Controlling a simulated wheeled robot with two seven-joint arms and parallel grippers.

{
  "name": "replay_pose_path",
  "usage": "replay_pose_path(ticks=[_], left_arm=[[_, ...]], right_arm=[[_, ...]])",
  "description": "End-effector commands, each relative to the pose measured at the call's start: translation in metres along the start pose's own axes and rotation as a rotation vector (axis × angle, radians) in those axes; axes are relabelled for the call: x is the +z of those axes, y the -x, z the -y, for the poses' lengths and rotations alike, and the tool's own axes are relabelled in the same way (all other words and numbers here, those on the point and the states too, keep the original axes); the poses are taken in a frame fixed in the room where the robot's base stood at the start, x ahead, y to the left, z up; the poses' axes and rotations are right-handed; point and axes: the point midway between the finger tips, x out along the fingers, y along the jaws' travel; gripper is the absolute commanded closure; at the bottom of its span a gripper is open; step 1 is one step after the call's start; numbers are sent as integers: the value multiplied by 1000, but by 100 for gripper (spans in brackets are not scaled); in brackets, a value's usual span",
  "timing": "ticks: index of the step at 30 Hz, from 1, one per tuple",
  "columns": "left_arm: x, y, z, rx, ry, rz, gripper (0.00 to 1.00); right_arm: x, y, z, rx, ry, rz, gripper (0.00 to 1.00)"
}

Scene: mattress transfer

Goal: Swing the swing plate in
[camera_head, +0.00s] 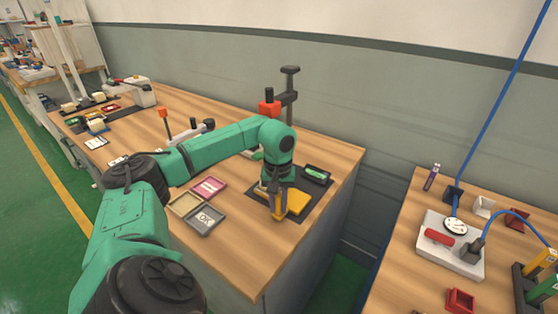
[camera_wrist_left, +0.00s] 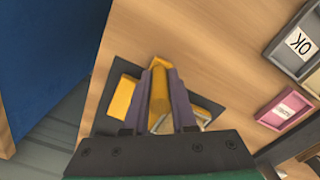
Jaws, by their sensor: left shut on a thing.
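My left gripper (camera_head: 279,214) points down over a dark pad near the bench's right end. In the left wrist view its two fingers (camera_wrist_left: 160,97) are shut on a yellow bar (camera_wrist_left: 159,92), which I take to be part of the swing plate. More yellow of the fixture (camera_wrist_left: 122,97) shows to the left of the fingers, and in the head view a yellow block (camera_head: 298,203) shows just right of the gripper. My gripper and arm hide much of the fixture, so I cannot tell the plate's angle. My right gripper is not in view.
Pink (camera_head: 208,187), beige (camera_head: 185,204) and grey OK (camera_head: 206,220) trays lie left of the pad. A black tray with a green piece (camera_head: 316,174) lies behind it. A dark post (camera_head: 289,85) stands behind my arm. A gap separates the right bench (camera_head: 400,250).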

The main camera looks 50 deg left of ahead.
Motion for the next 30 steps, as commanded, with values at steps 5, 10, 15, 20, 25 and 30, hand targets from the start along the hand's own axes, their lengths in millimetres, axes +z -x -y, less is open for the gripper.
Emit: replay_pose_path(ticks=[5, 10, 15, 20, 25, 30], left_arm=[[-2, 2, 0, 3, -5, -5, 100], [-2, 3, 0, 3, -4, -5, 100], [-2, 3, 0, 3, -4, -5, 52], [-1, 2, 0, 1, -4, -3, 45], [-1, 1, 0, 1, -5, -2, 45], [-2, 16, 0, 2, -5, -4, 45]], right_arm=[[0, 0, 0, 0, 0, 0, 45], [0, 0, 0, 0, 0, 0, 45], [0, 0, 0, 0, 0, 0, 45], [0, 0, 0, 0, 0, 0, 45], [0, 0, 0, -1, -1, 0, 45], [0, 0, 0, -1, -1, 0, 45]])
